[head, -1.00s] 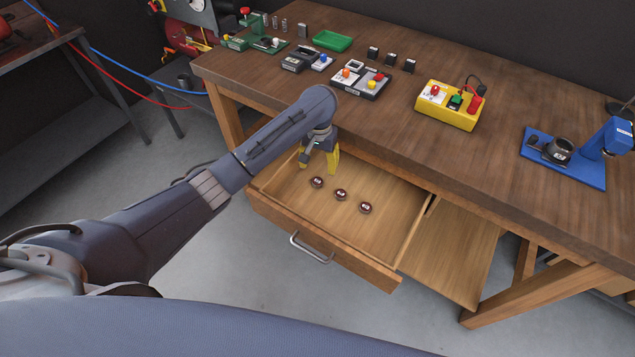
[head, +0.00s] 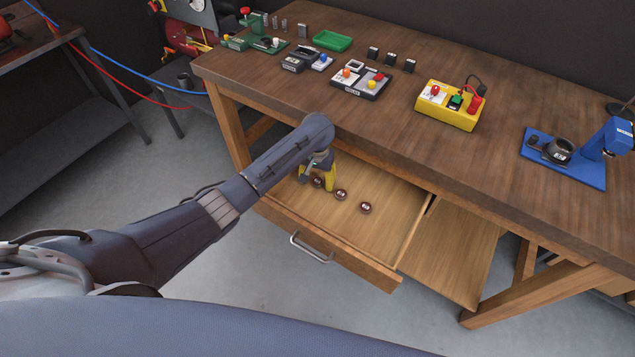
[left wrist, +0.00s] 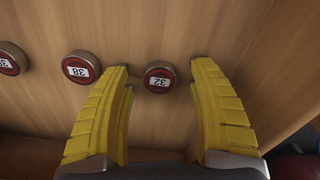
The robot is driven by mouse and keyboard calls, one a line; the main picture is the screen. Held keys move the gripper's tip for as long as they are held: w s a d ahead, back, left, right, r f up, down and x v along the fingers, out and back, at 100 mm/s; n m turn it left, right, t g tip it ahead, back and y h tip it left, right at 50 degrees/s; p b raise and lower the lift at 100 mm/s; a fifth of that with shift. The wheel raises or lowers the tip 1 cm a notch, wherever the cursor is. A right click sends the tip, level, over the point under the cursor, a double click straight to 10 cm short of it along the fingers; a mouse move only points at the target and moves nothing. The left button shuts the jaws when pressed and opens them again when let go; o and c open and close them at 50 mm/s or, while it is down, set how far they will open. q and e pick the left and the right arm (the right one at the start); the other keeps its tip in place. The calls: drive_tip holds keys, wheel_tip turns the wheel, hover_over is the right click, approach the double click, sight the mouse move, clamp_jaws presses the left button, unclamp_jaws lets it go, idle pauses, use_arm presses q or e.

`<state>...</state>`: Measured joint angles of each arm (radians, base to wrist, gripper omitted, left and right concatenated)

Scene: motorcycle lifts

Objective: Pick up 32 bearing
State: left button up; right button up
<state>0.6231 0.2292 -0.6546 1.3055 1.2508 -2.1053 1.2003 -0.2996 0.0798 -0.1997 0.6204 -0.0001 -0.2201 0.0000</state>
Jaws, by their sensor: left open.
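The 32 bearing (left wrist: 159,76) is a small round disc with a dark red face and a white label, lying on the drawer floor. In the head view it is the leftmost of three bearings (head: 317,182), partly covered by my gripper. My left gripper (left wrist: 161,92) is open, its yellow fingers on either side of the 32 bearing in the wrist view. I cannot tell how far above the drawer floor the fingertips are. Nothing is held. My right gripper is not in view.
The 38 bearing (left wrist: 80,68) lies close beside the left finger, and another bearing (left wrist: 8,60) lies beyond it. The open drawer (head: 385,240) has low walls. The workbench top (head: 400,110) overhangs its back, near my left arm.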

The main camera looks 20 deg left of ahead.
use_arm(q)
drive_tip(key=shift+f, duration=0.1)
drive_tip(key=shift+c, duration=0.4)
clamp_jaws()
